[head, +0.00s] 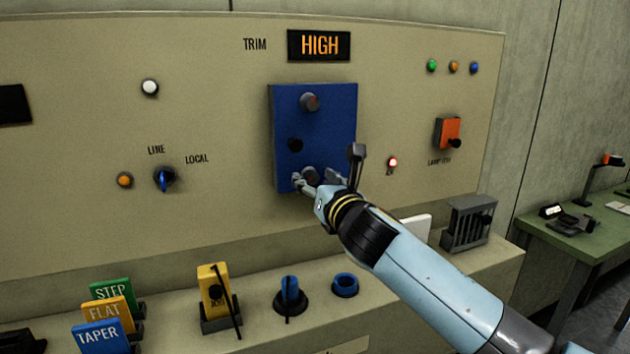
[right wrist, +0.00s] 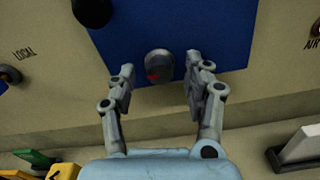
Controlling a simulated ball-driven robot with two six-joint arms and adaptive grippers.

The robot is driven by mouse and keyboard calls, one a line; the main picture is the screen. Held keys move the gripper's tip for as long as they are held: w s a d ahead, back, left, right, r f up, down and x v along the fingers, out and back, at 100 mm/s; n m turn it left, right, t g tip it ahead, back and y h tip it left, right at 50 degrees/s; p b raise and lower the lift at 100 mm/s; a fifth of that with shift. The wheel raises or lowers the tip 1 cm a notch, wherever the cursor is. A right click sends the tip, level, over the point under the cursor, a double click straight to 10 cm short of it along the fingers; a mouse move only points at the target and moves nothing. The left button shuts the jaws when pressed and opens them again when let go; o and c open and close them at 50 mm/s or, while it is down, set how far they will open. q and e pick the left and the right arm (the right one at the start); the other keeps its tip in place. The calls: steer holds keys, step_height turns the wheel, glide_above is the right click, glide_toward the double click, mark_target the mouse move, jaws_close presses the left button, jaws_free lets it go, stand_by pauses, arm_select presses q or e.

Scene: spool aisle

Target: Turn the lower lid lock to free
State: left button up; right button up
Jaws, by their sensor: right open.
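The lower lid lock (head: 310,174) is a round grey knob near the bottom edge of the blue lid (head: 325,125). It also shows in the right wrist view (right wrist: 159,62), with a red mark on its lower left. My right gripper (head: 314,182) is open at the lower lock, and its fingers partly hide the lock in the head view. In the right wrist view its two fingers stand left and right of the lock, with gaps visible. The upper lid lock (head: 310,102) is a similar knob near the lid's top. My left gripper is not in view.
A black lever (head: 355,162) and a lit red lamp (head: 393,162) are right of the gripper. The ledge below holds a yellow block (head: 213,285), blue pieces (head: 290,297) and a dark slotted rack (head: 469,222). A display (head: 319,45) reads HIGH.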

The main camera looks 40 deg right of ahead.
jaws_close()
stand_by(0.4)
steer(key=shift+m, duration=0.4)
steer(key=m, duration=0.7)
steer(key=shift+m+b, duration=0.3)
steer(key=shift+b, duration=0.1)
steer(key=m+b, duration=0.1)
steer(key=m, duration=0.3)
steer(key=shift+m, duration=0.3)
steer(key=m+b, duration=0.1)
steer(key=m, duration=0.3)
steer(key=shift+m+b, duration=0.35)
steer(key=shift+m, duration=0.05)
